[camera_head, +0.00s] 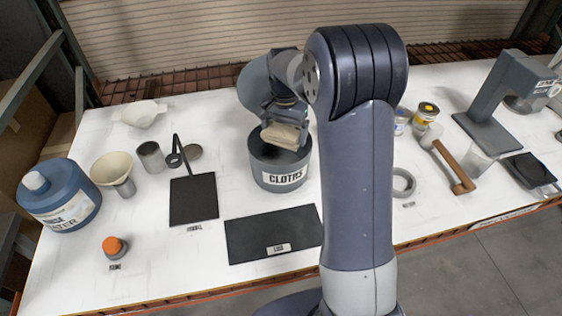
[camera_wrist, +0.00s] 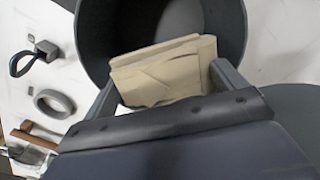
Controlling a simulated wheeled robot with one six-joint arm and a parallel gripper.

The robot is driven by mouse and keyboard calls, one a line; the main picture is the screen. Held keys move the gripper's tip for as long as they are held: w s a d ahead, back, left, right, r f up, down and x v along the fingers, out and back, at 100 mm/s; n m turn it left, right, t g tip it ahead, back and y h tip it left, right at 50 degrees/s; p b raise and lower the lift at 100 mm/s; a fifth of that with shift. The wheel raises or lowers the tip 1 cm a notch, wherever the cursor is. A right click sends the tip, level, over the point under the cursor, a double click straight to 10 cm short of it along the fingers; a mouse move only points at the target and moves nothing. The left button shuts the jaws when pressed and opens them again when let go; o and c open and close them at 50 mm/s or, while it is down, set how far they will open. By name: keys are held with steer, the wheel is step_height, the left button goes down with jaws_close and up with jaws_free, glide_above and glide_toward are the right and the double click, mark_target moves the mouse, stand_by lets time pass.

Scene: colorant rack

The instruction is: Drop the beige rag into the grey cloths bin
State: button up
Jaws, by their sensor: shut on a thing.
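The beige rag (camera_head: 284,135) is a folded cloth held in my gripper (camera_head: 283,122). In the head view it hangs over the mouth of the grey cloths bin (camera_head: 283,179), which carries a label reading CLOTHS. In the wrist view the rag (camera_wrist: 163,70) sits between the two fingers of my gripper (camera_wrist: 165,85), which are shut on it. The bin's dark round opening (camera_wrist: 185,20) lies beyond the rag there. The rag looks above the bin's rim; its exact height is hard to tell. My arm hides part of the table right of the bin.
A dark mat (camera_head: 273,234) lies in front of the bin and a black plate with an upright rod (camera_head: 194,200) to its left. A blue water jug (camera_head: 60,194) and a funnel (camera_head: 113,170) stand farther left. A grey tape ring (camera_head: 404,182) and a wooden-handled tool (camera_head: 454,166) lie right.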

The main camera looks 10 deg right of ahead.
steer(key=o, duration=0.7)
step_height(320, 180, up, 11)
steer(key=shift+f+b, duration=0.1)
steer(key=shift+b, duration=0.7)
steer(key=shift+f, duration=0.1)
step_height(320, 180, down, 11)
steer(key=shift+r+p, duration=0.2)
steer(key=shift+p, duration=0.85)
step_height(320, 180, up, 3)
steer(key=shift+r+p, duration=0.2)
steer(key=shift+p, duration=0.55)
steer(key=shift+r, duration=1)
